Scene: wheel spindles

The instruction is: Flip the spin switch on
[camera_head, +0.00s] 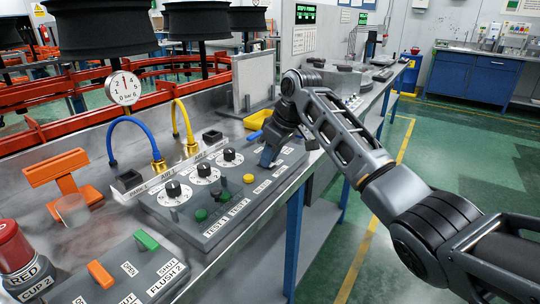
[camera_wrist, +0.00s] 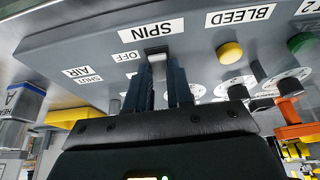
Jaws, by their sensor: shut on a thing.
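My gripper (camera_head: 266,157) is lowered onto the far right end of the grey control panel (camera_head: 220,231). In the wrist view its two dark fingers (camera_wrist: 168,82) are closed around the grey lever of the spin switch (camera_wrist: 157,56). The SPIN label (camera_wrist: 151,30) is just above the switch in that upside-down view, and the OFF label (camera_wrist: 125,56) is beside it. In the head view the switch is hidden by my gripper. I cannot tell which position the lever is in.
A yellow button (camera_head: 249,179), green buttons (camera_head: 201,215) and several black dials (camera_head: 173,189) share the panel. A pressure gauge (camera_head: 124,88) and blue and yellow hoses (camera_head: 183,120) stand behind. Another panel with orange and green switches (camera_head: 147,240) is at front left.

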